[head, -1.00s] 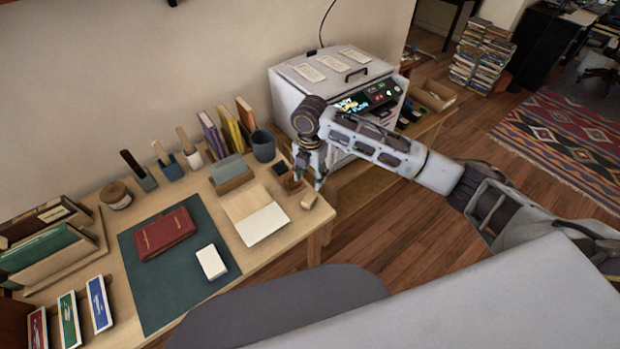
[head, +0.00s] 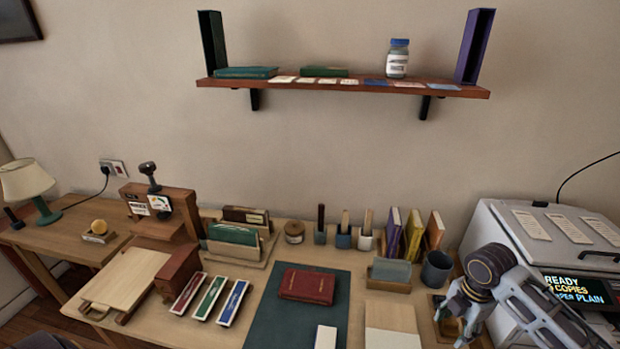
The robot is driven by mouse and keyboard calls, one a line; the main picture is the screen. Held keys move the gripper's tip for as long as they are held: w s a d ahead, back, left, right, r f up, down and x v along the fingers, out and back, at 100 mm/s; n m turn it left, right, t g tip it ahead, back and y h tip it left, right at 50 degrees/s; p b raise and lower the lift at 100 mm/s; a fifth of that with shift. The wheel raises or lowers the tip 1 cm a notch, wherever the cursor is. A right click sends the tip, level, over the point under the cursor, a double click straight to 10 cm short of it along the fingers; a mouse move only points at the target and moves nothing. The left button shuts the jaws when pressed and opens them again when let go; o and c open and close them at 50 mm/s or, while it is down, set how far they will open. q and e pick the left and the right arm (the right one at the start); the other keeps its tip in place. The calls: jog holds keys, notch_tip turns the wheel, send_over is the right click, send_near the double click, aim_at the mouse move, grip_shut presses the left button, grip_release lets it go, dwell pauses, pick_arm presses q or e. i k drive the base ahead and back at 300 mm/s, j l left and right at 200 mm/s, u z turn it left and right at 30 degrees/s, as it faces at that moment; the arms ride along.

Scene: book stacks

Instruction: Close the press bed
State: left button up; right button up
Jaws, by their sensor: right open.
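No part is plainly marked as the press bed. A wooden stand (head: 165,207) with a dark knob on top stands at the left of the desk, and a pale flat board (head: 126,278) with a handle-like front end lies before it. Whether these form the press, I cannot tell. A white machine (head: 530,240) with a lit display stands at the right, its lid down. My right gripper (head: 453,325) is open, pointing down over the desk's right end, left of the machine. It is far from the board. My left gripper is out of view.
A red book (head: 307,286) lies on the green mat (head: 275,318). Upright books (head: 413,232), a dark cup (head: 436,268) and labelled boxes (head: 209,298) crowd the desk. A wall shelf (head: 350,84) hangs above. A lamp (head: 27,185) stands on a left side table.

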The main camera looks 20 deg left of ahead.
aim_at(120, 288)
jog(key=u, duration=2.55)
